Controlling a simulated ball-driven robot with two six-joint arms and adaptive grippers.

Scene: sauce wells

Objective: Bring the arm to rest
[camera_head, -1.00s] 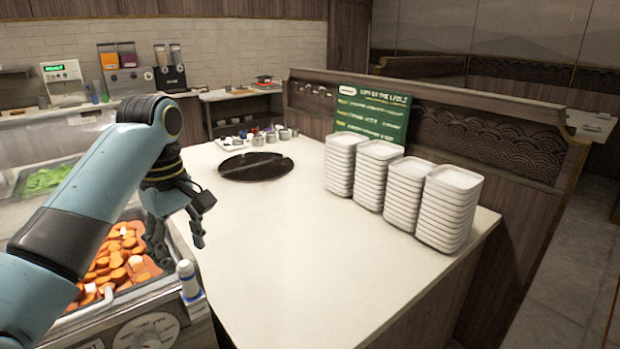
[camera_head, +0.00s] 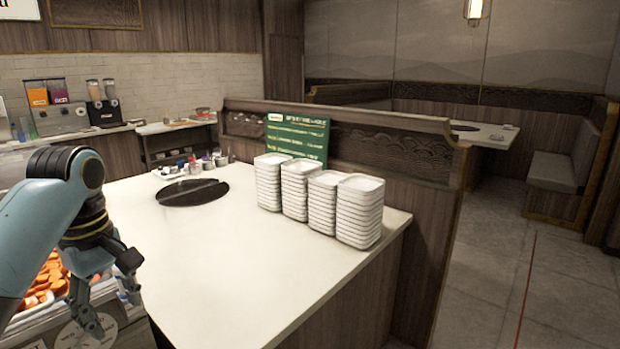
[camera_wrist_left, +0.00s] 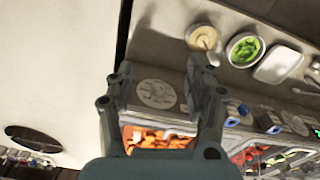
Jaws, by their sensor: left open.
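My left arm (camera_head: 40,215) comes in from the left in the head view. Its gripper (camera_head: 112,318) hangs with the fingers down, beside the left edge of the white counter and in front of the tray of orange slices (camera_head: 40,285). In the left wrist view the gripper (camera_wrist_left: 160,85) shows its two fingers spread apart with nothing between them. Orange slices (camera_wrist_left: 160,140) show behind the fingers. My right gripper is not in any view.
The white counter (camera_head: 230,270) is mostly bare. Several stacks of white plates (camera_head: 360,215) stand at its right by a green menu board (camera_head: 312,140). A dark round plate (camera_head: 192,192) lies at the back. In the wrist view a green-filled bowl (camera_wrist_left: 245,50) stands past the fingers.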

